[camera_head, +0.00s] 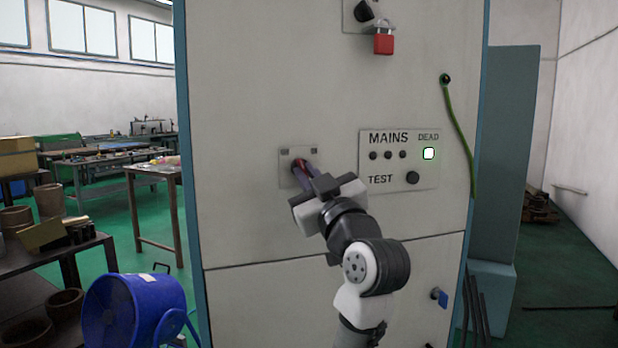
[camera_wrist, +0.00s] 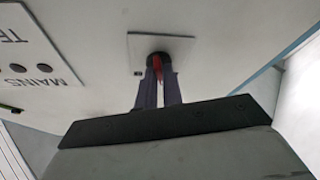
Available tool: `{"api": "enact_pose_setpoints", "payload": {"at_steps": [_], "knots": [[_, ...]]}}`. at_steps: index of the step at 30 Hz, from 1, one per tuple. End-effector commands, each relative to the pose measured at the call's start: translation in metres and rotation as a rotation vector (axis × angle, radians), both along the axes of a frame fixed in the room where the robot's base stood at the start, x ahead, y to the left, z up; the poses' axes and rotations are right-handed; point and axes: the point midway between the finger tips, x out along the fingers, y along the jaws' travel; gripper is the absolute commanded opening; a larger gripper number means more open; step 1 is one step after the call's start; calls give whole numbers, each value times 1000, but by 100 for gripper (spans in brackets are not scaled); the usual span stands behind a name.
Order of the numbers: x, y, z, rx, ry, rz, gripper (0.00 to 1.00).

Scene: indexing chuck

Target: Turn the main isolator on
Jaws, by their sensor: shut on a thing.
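A rotary switch with a red handle (camera_head: 297,162) sits on a small pale plate (camera_head: 286,170) on the cabinet front, left of the MAINS panel. My gripper (camera_head: 304,176) reaches up to it from the lower right and is shut on the red handle. In the wrist view the red handle (camera_wrist: 157,68) stands between the two fingers of my gripper (camera_wrist: 159,88), in front of a dark round collar. The fingers hide part of the handle. No marking for its position can be read.
The MAINS panel (camera_head: 398,181) has three dark lamps, a lit DEAD lamp (camera_head: 428,154) and a black TEST button (camera_head: 412,178). Above are a black knob (camera_head: 364,11) and a red padlock (camera_head: 383,43). A green cable (camera_head: 459,125) hangs at right. A blue fan (camera_head: 133,309) stands at lower left.

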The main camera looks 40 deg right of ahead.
Motion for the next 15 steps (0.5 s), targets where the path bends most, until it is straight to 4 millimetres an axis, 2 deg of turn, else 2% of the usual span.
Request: {"api": "enact_pose_setpoints", "payload": {"at_steps": [15], "knots": [[2, 6, 2, 441, -183, 2, 0]]}}
